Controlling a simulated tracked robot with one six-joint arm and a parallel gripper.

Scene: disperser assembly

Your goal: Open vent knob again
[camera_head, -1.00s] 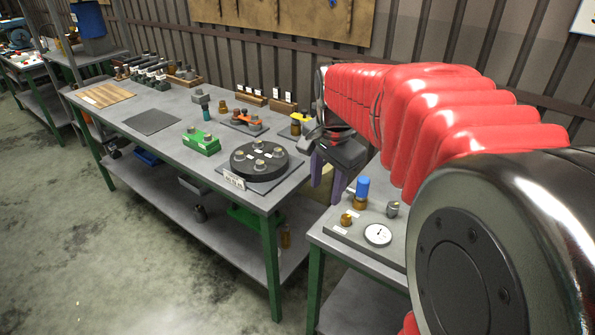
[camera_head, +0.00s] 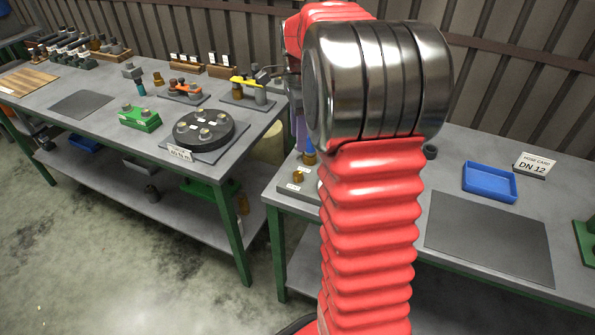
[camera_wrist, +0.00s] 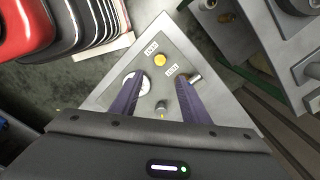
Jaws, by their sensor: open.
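The small grey valve plate (camera_wrist: 178,42) shows in the wrist view, with a brass knob (camera_wrist: 160,60), a round gauge (camera_wrist: 143,84) and a small grey fitting (camera_wrist: 162,106). Two white labels lie by the knob; I cannot read which one marks the vent. My gripper (camera_wrist: 158,82) is open over the plate, its purple fingers apart. The left finger partly covers the gauge. The right finger overlaps a metallic fitting (camera_wrist: 195,78). The brass knob shows beyond the fingertips, with no visible grip on it.
The right table holds a blue tray (camera_head: 489,181), a "DN 12" card (camera_head: 534,165) and a dark mat (camera_head: 488,236). The left table holds a black round flange (camera_head: 204,130), a green block (camera_head: 139,119) and several tools. A floor gap separates the tables.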

